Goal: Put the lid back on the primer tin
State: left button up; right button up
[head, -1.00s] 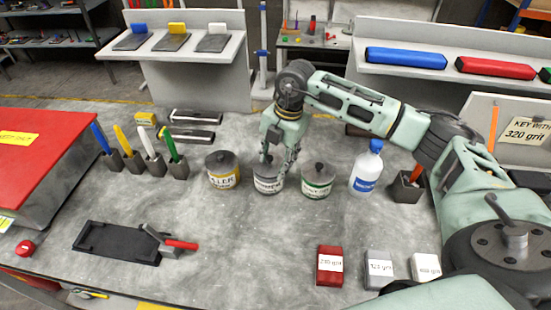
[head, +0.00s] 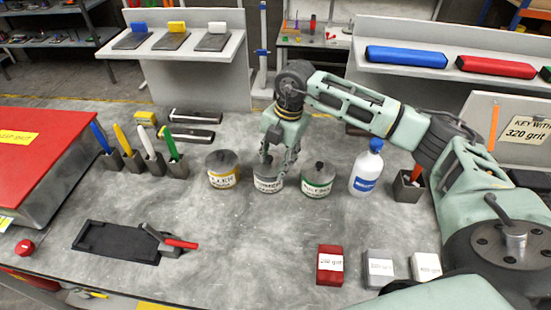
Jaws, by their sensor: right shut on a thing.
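The primer tin (head: 269,184) is the middle one of three tins on the grey bench, with a white label that is partly legible. My right gripper (head: 278,160) points straight down over it and is shut on the dark lid (head: 262,173) at the tin's top. The fingers hide most of the lid and its knob. The lid is at or very near the rim; I cannot tell whether it is fully seated. My left gripper is not in view.
A yellow-labelled tin (head: 222,180) stands close on the left and a green-labelled tin (head: 318,188) close on the right, both lidded. A white bottle (head: 367,172) stands further right. The front middle of the bench is clear beside the grit blocks (head: 379,268).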

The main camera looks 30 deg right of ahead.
jog(key=o, duration=1.1)
jog(key=o, duration=0.5)
jog(key=shift+r, duration=0.1)
jog(key=shift+r+p, duration=2.45)
jog(key=shift+r, duration=1)
jog(key=shift+c, duration=0.5)
